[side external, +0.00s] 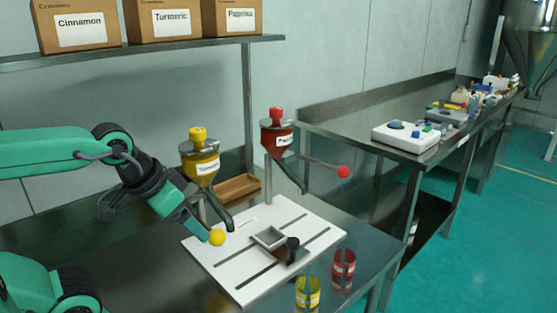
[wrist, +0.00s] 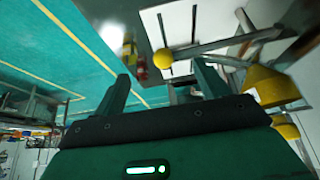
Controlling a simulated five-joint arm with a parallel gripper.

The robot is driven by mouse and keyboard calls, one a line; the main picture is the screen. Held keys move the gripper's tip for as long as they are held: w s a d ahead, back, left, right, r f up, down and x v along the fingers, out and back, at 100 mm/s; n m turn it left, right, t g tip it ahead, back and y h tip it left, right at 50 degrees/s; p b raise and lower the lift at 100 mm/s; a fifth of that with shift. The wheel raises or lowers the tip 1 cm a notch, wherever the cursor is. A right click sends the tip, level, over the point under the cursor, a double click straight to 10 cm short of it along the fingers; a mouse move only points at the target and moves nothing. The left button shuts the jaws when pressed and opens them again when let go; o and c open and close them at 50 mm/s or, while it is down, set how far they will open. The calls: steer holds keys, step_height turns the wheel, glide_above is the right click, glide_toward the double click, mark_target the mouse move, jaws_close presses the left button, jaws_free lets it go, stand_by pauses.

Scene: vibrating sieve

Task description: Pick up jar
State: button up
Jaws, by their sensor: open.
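Two jars stand on the metal table near its front edge: a yellow jar (side external: 307,293) and a red jar (side external: 343,269) just behind it to the right. In the wrist view the yellow jar (wrist: 128,48) and the red jar (wrist: 140,68) are small, near the top, beyond the left finger. My gripper (side external: 203,230) is open and empty, pointing down and to the right near a yellow ball knob (side external: 217,237), well to the left of both jars. In the wrist view my gripper (wrist: 160,85) has its fingers spread, with the yellow knob (wrist: 163,60) between and beyond them.
A white slotted plate (side external: 228,265) carries a small square tray (side external: 268,238) and a dark part (side external: 292,249). A yellow Turmeric hopper (side external: 201,164) and a red hopper (side external: 277,140) with a red knob (side external: 343,171) stand behind. A wooden tray (side external: 238,187) lies at the back.

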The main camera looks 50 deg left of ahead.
steer(key=shift+w, duration=0.15)
steer(key=g, duration=0.6)
glide_above(308, 283)
steer(key=s+d, duration=0.1)
steer(key=s, duration=0.1)
step_height(308, 283, down, 14)
steer(key=shift+w+d+f, duration=0.1)
steer(key=shift+d+f, duration=0.05)
steer(key=shift+f, duration=1.8)
steer(key=shift+d+f, duration=0.15)
steer(key=shift+f, duration=1.75)
steer(key=c, duration=1.1)
steer(key=shift+o, duration=0.3)
steer(key=shift+r, duration=0.2)
